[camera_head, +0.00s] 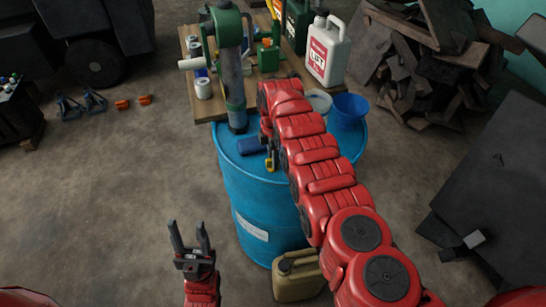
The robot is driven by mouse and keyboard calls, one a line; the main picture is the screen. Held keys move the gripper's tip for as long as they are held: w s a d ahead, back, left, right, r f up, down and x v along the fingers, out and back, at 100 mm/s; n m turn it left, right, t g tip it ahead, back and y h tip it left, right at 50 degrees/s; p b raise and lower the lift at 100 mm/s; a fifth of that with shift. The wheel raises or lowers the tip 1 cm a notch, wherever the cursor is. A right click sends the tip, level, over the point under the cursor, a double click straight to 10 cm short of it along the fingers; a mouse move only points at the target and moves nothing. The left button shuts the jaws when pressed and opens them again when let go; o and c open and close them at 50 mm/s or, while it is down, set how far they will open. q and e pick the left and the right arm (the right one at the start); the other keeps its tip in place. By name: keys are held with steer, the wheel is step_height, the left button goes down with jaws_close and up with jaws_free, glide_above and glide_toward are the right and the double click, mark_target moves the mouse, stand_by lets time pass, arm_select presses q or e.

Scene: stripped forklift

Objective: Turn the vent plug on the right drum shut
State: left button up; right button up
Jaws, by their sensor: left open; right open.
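One blue drum (248,200) stands in the middle of the view; I cannot make out a second one. A green and grey hand pump (232,75) stands upright on its left part. My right arm reaches over the drum from the lower right and hides much of its top. My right gripper (270,146) points down close above the drum top, open but mostly hidden by the arm. A small yellow piece (270,164) shows at its tips; I cannot tell whether it is the vent plug. My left gripper (189,236) is open and empty, left of the drum.
A tan jerrycan (298,276) stands in front. Scrap wood (440,70) and dark panels (490,180) lie right. The floor (110,180) at left is mostly clear.

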jaws_close()
steer(key=shift+m, duration=0.3)
steer(key=m+b, duration=0.1)
steer(key=m, duration=0.2)
steer(key=shift+f, duration=0.1)
steer(key=m+b, duration=0.2)
steer(key=m, duration=0.1)
steer(key=shift+f+m, duration=0.1)
steer(key=shift+m, duration=0.2)
steer(key=m+b, duration=0.5)
steer(key=m, duration=0.1)
steer(key=shift+r+m+b, duration=0.2)
steer(key=shift+m+b, duration=1.15)
steer(key=shift+m, duration=1.05)
